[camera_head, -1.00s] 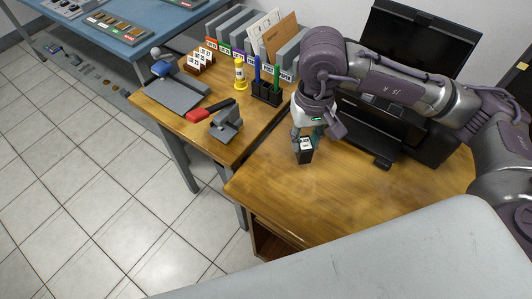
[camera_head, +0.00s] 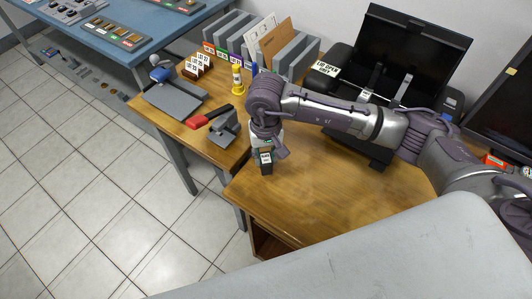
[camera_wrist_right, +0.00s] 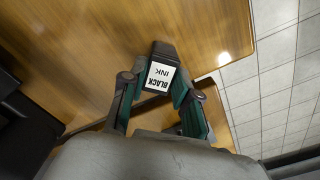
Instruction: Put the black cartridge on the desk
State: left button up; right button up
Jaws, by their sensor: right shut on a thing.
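The black cartridge (camera_head: 266,168) is a small black block with a white label, held over the left part of the wooden desk (camera_head: 320,205). In the right wrist view the cartridge's label (camera_wrist_right: 160,76) reads "BLACK INK". My right gripper (camera_wrist_right: 157,86) is shut on the cartridge, with a green-padded finger on each side. In the head view the right gripper (camera_head: 264,147) points down, partly hidden by its own wrist. I cannot tell whether the cartridge touches the desk top. My left gripper is not in view.
A black printer (camera_head: 340,80) with a "LID OPEN" label stands at the back of the desk. A second wooden table (camera_head: 215,150) at the left holds a stapler-like grey tool (camera_head: 224,127), a red-handled tool (camera_head: 198,121) and file holders (camera_head: 298,62). The desk's front middle is clear.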

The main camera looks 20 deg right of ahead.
aim_at(266, 158)
jog(key=shift+f, duration=0.1)
jog(key=o, duration=0.9)
notch_tip(266, 158, up, 12)
jog(key=b, duration=0.1)
jog(key=shift+b, duration=0.35)
